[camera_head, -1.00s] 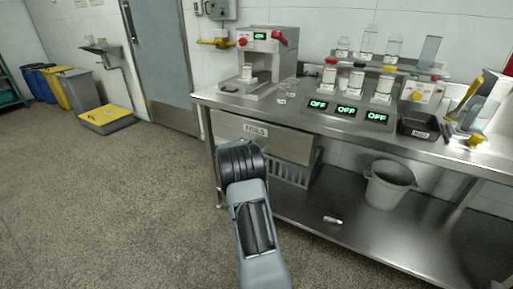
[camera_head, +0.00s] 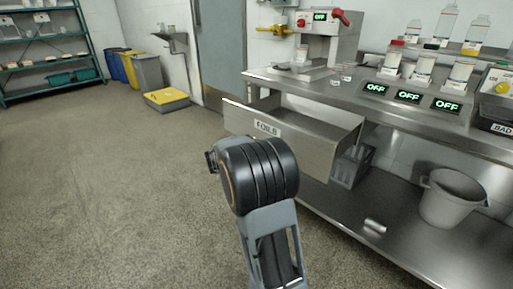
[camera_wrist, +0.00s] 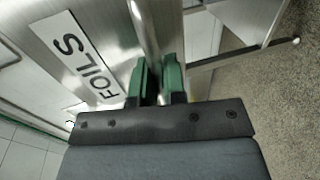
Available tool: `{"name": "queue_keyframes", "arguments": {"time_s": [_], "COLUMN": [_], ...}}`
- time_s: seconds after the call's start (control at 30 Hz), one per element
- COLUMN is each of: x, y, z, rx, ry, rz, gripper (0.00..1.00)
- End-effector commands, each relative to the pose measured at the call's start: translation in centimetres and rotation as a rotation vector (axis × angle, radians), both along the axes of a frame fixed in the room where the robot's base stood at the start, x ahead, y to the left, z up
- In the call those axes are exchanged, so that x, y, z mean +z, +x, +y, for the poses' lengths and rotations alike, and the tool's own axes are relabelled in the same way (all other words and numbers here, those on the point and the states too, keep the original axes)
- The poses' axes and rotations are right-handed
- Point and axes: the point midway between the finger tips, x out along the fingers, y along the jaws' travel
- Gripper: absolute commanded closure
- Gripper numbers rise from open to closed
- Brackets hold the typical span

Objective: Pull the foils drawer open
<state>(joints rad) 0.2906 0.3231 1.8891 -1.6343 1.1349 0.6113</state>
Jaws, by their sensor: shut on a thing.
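The foils drawer (camera_head: 312,148) stands pulled partly out from under the steel worktop, with its inside showing from above in the head view. Its front carries a white FOILS label (camera_head: 268,129), which also shows close up in the wrist view (camera_wrist: 82,56). In the wrist view, my gripper (camera_wrist: 159,80) has its two green fingers closed around the drawer's metal handle bar (camera_wrist: 146,28), beside the label. In the head view, my arm's thick dark joint hides the fingers and the handle.
The worktop (camera_head: 370,97) bears a mill (camera_head: 326,45), several bottles and OFF displays above the drawer. A grey bucket (camera_head: 450,198) and a grey crate (camera_head: 352,165) stand on the lower shelf (camera_head: 350,215). The floor (camera_head: 100,180) left of the drawer is clear.

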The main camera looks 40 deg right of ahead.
Motion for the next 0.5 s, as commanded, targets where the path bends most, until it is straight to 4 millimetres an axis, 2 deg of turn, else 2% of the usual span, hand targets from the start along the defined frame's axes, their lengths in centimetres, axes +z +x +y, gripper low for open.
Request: {"name": "queue_keyframes", "arguments": {"time_s": [0.5], "x": [0.01], "y": [-0.65], "z": [0.18], "rx": [-0.02], "ry": [0.0], "rz": [-0.001], "gripper": [1.0]}}
